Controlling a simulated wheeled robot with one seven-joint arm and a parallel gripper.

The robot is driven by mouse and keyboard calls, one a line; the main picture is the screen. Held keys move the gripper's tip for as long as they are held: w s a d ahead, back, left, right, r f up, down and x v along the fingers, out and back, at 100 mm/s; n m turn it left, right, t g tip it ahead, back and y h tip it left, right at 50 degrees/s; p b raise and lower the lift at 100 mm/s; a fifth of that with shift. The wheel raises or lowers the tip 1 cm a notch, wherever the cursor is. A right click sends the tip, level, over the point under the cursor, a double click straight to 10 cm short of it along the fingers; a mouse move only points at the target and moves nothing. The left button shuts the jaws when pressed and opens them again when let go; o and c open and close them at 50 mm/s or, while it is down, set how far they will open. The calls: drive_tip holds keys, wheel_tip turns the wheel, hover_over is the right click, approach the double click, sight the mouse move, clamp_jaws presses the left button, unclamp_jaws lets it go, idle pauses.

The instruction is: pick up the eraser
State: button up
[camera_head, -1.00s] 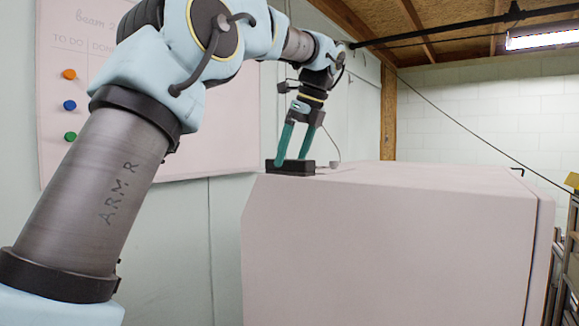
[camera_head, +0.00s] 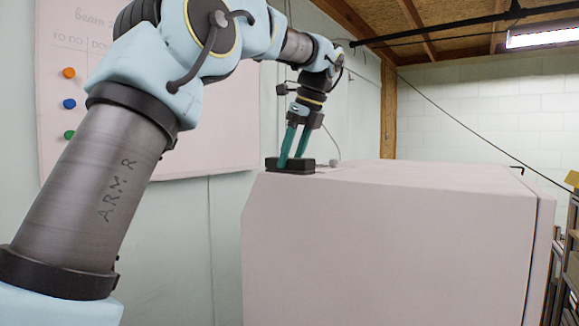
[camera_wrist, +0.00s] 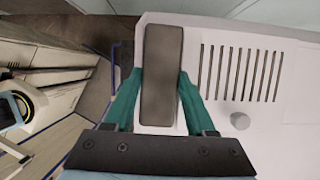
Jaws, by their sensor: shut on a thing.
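The eraser, a dark oblong block (camera_head: 290,167), lies on top of the pale cabinet (camera_head: 390,240) near its front left corner. In the wrist view the eraser (camera_wrist: 161,75) stands lengthwise between the green fingers. My gripper (camera_head: 292,162) points down at it, and its two fingers (camera_wrist: 160,93) press against the long sides of the eraser. The gripper is shut on the eraser. The eraser appears to be still on the cabinet top; I cannot see any gap under it.
A small grey knob (camera_wrist: 240,121) and a row of dark slots (camera_wrist: 240,72) are on the cabinet top beside the eraser. A whiteboard (camera_head: 215,120) with coloured magnets hangs on the wall behind my arm. A dark rod (camera_head: 440,28) runs overhead.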

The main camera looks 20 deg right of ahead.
clamp_jaws()
wheel_tip(320, 180, up, 9)
drive_tip(key=shift+w+f, duration=0.15)
drive_tip(key=shift+r, duration=0.65)
